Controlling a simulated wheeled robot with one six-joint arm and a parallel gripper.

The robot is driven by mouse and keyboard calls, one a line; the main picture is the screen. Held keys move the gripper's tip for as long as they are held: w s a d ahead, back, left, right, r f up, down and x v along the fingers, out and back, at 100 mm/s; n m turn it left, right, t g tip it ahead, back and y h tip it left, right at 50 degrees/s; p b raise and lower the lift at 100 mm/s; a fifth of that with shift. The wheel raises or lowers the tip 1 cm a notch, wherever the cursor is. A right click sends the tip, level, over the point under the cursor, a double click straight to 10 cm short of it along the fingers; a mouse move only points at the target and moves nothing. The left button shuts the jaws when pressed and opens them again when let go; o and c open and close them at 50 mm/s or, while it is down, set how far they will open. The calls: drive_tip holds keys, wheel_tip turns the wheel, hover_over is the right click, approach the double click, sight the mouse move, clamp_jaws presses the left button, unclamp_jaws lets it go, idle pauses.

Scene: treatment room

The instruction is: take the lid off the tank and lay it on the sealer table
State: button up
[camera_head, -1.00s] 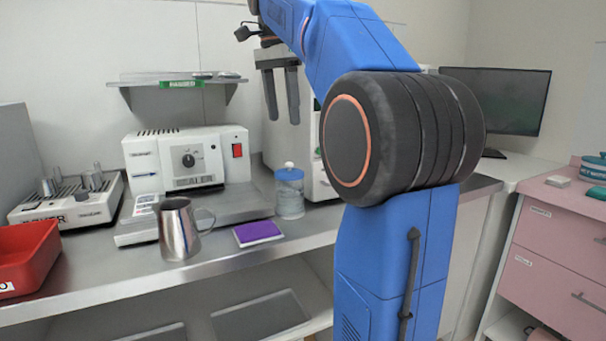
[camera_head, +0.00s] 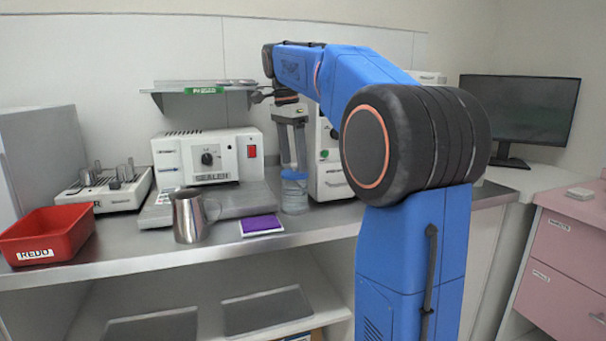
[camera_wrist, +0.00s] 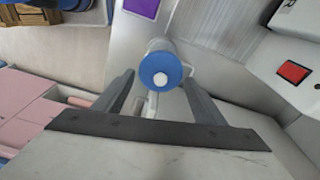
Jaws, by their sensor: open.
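The tank (camera_head: 294,197) is a clear jar standing on the counter, with a blue lid (camera_head: 294,174) on top. In the wrist view the lid (camera_wrist: 154,62) is a blue disc with a pale knob in its centre. My gripper (camera_head: 293,165) points down over the tank, fingertips close to the lid; it also shows in the wrist view (camera_wrist: 159,77), open, with the lid between and just beyond the tips. I cannot tell whether the tips touch the lid. The white sealer (camera_head: 208,158) has a flat grey table (camera_head: 240,200) in front, left of the tank.
A metal jug (camera_head: 188,216) stands at the front of the sealer table, and a purple pad (camera_head: 261,225) lies on the counter beside it. A red bin (camera_head: 45,235) is at the left. A white machine (camera_head: 328,165) stands close right of the tank. A shelf (camera_head: 200,88) hangs above.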

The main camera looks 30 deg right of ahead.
drive_tip(key=shift+f, duration=0.65)
drive_tip(key=shift+c, duration=0.3)
drive_tip(key=c, duration=1.3)
